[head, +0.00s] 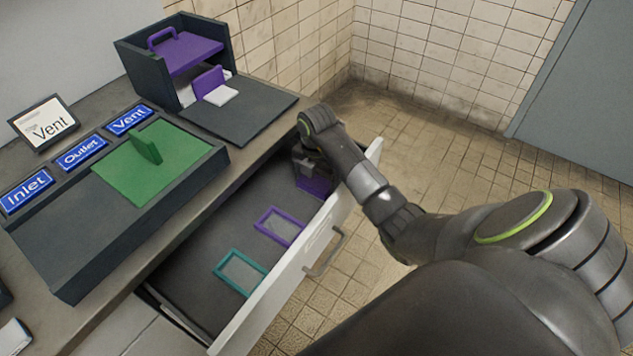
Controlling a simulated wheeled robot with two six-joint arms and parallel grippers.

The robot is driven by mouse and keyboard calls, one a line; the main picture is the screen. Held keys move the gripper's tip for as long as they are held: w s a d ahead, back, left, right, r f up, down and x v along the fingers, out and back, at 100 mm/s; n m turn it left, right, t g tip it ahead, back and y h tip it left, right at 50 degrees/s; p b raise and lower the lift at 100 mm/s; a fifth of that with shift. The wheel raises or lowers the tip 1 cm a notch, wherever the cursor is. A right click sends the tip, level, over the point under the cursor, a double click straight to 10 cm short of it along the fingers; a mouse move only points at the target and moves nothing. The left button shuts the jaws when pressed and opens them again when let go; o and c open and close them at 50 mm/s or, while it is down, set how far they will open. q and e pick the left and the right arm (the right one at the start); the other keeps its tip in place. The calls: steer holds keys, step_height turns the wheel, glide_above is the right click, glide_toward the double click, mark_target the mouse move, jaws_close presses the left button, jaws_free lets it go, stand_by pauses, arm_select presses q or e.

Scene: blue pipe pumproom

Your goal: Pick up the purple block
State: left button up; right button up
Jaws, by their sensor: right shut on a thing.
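A purple block (314,185) shows in the far end of the open drawer, right under my right gripper (311,168). My right arm reaches in from the right and points down over the drawer's far corner. The right gripper is shut on the purple block, and the gripper and wrist hide most of it. I cannot tell whether the block is clear of the drawer floor. My left gripper is not in view.
The open drawer (205,270) holds a purple frame (279,226) and a teal frame (240,272). On the counter stand a dark tray with a green plate (150,170), blue labels, a Vent card (45,122) and an open dark box (146,68) with purple parts.

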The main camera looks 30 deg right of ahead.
mark_target(316, 179)
step_height(316, 179, up, 6)
steer(key=shift+w+f+p, duration=0.1)
steer(key=shift+p, duration=0.3)
step_height(316, 179, up, 2)
steer(key=p, duration=0.2)
steer(key=shift+p, duration=0.3)
steer(key=shift+r+p, duration=1.05)
steer(key=shift+r, duration=0.1)
steer(key=o, duration=0.3)
steer(key=shift+c, duration=0.9)
steer(key=shift+a+f, duration=0.1)
steer(key=shift+a, duration=0.05)
